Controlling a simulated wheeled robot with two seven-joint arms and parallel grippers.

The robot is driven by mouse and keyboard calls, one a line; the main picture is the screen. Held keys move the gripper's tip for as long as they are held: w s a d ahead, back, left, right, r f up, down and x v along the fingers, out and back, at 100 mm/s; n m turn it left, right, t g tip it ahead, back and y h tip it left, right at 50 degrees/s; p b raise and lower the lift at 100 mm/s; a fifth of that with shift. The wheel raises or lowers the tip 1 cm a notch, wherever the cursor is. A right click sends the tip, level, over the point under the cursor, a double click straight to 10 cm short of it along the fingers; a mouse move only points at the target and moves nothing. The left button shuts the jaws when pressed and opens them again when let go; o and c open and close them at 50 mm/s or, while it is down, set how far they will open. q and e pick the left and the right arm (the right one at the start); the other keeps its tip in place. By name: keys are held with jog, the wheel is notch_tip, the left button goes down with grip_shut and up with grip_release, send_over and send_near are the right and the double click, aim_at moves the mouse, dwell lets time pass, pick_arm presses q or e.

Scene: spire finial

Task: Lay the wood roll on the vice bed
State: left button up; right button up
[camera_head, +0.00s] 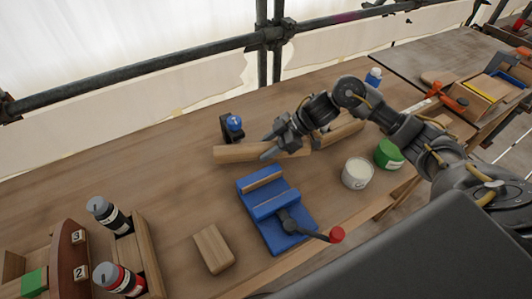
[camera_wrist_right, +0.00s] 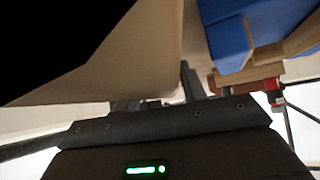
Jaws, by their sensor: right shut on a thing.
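The wood roll (camera_head: 236,153) is a light brown round bar lying roughly level behind the vice in the head view. My right gripper (camera_head: 269,147) is shut on it, nearer its right end. I cannot tell how far the roll is above the bench. The blue vice (camera_head: 290,233) stands in front of the roll, with wood-faced jaws and a dark handle with a red knob (camera_head: 337,235). The vice also shows in the right wrist view (camera_wrist_right: 228,38), beyond the fingers. My left gripper is not in view.
A wooden block (camera_head: 213,248) lies left of the vice. A white tin (camera_head: 357,173) and a green tin (camera_head: 388,153) stand to its right. A dark holder with a blue top (camera_head: 234,125) stands behind the roll. Bottles (camera_head: 109,215) stand at the left. The bench (camera_head: 130,165) is clear at left centre.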

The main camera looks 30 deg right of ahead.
jog(key=shift+w+a+f, duration=0.1)
jog(key=shift+w+f, duration=0.05)
jog(key=shift+f, duration=0.05)
jog(key=shift+w+f, duration=0.15)
jog(key=shift+f, duration=1.45)
jog(key=shift+f, duration=0.1)
jog(key=shift+f, duration=0.1)
jog(key=o, duration=1.1)
